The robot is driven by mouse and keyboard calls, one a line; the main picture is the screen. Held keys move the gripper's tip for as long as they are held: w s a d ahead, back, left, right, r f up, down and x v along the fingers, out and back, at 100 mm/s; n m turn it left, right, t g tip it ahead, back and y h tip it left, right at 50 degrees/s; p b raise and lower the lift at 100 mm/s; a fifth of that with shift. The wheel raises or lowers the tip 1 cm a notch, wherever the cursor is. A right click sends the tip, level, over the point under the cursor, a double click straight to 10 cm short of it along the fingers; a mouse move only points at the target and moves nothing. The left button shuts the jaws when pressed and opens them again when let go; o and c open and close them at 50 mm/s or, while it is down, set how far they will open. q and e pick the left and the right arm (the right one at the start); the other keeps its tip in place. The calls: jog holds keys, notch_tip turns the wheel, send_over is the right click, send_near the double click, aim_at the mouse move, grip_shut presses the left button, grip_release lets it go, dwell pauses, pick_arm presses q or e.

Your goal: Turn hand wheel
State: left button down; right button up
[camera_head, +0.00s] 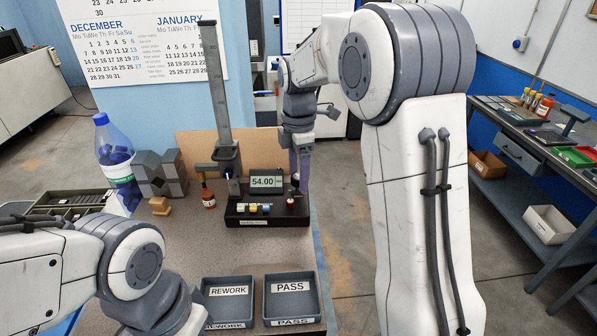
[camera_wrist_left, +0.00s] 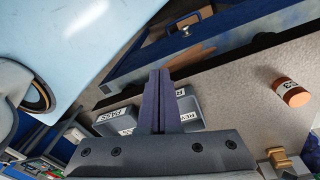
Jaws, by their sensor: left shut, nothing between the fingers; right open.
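A measuring stand (camera_head: 214,95) with a tall grey column, a dark base (camera_head: 268,218) and a display (camera_head: 266,182) reading 54.00 stands on the bench in the head view. My right gripper (camera_head: 302,175) is open, pointing down beside the display, just above the right end of the base. I cannot tell whether it touches anything. My left gripper (camera_wrist_left: 160,98) is shut and empty in the left wrist view, in front of the trays.
REWORK tray (camera_head: 228,312) and PASS tray (camera_head: 291,309) lie at the bench front. A blue-capped bottle (camera_head: 116,160), dark blocks (camera_head: 160,174), a small red-brown bottle (camera_head: 208,197) and a wooden piece (camera_head: 159,206) stand left of the stand. Bare bench lies between trays and stand.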

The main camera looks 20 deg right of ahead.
grip_shut()
jog(key=shift+r+m, duration=0.1)
jog(key=shift+m, duration=0.3)
